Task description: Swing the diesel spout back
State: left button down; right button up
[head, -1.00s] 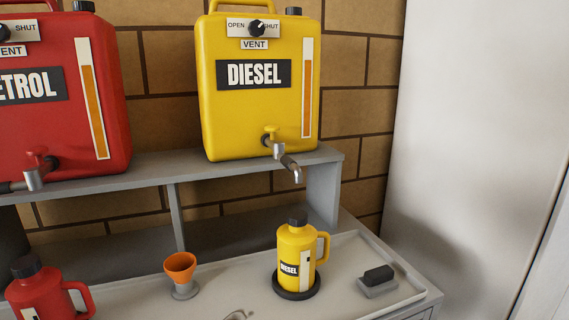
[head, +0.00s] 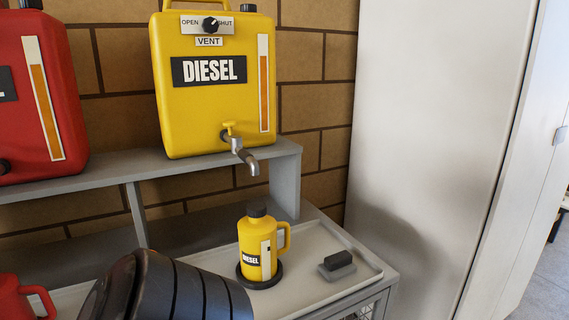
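The yellow diesel can (head: 210,112) stands on the grey shelf. Its metal spout (head: 245,157) sticks out from the lower front and bends down at the tip, above and close to the yellow diesel jug. A small yellow tap handle (head: 230,128) sits on top of the spout's base. The vent knob (head: 211,24) lies between OPEN and SHUT marks. The yellow diesel jug (head: 258,240), with its black cap on, stands upright on a black round base in the tray. A dark arm link of mine covers the bottom left. Neither gripper shows.
The grey shelf (head: 75,186) runs below the cans. A red can (head: 38,110) stands at left, and a red jug (head: 18,296) shows at lower left. A dark block (head: 338,262) lies in the pale tray (head: 305,292). A white cabinet (head: 435,130) bounds the right.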

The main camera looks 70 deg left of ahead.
aim_at(247, 158)
jog(key=k, duration=0.45)
jog(key=u, duration=1.05)
jog(key=i, duration=0.55)
jog(key=u, duration=0.05)
